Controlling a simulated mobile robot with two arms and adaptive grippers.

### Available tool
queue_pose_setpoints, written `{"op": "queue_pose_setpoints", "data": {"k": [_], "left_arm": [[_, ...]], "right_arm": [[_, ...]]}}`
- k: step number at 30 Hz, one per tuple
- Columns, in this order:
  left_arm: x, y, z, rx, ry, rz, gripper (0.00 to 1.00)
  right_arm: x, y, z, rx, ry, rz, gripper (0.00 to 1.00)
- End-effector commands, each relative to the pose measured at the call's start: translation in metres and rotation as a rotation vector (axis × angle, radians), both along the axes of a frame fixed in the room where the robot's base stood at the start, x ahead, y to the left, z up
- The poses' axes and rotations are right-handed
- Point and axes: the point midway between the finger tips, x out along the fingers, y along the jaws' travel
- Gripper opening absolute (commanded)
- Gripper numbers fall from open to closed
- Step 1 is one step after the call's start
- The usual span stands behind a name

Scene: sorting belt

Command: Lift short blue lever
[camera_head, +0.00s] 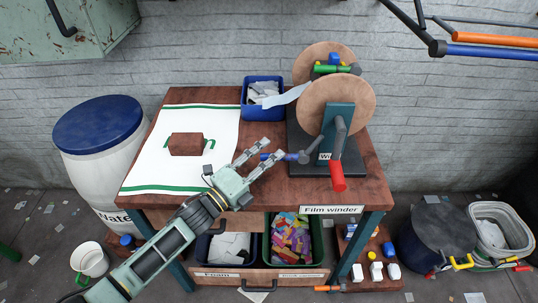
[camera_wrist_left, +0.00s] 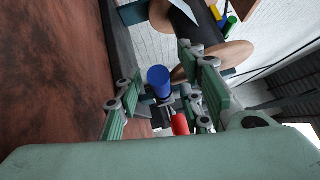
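The short blue lever (camera_head: 267,157) sticks out to the left from a grey pivot at the base of the film winder (camera_head: 341,117). In the left wrist view the rounded blue end of the lever (camera_wrist_left: 158,80) faces the camera and shows between my fingers. My left gripper (camera_head: 274,149) is open, its fingers pointing toward the lever from the lower left; it also shows in the left wrist view (camera_wrist_left: 163,66). A gap shows between the blue end and the fingers, and I cannot tell whether either touches it. My right gripper is not in view.
A red-handled crank (camera_head: 338,176) hangs on the winder's front and shows in the left wrist view (camera_wrist_left: 180,124). A blue bin (camera_head: 263,113) stands behind the lever. A brown block (camera_head: 186,144) lies on the white sheet (camera_head: 150,160). Orange and blue bars (camera_head: 490,50) hang at upper right.

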Motion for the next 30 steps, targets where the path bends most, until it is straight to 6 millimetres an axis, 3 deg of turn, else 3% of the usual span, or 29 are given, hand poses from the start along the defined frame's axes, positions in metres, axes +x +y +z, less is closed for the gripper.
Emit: {"op": "queue_pose_setpoints", "data": {"k": [11,23,30], "left_arm": [[0.0044,-0.0048,0.0006,0.001,0.001,-0.001,0.36],[0.0042,-0.0045,0.0004,0.001,0.001,0.000,0.01],[0.0042,-0.0044,-0.0001,0.002,0.001,0.000,0.00]], "right_arm": [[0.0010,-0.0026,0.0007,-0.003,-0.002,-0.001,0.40],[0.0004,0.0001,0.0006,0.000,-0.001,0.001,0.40],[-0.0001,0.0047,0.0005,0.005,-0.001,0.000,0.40]]}}
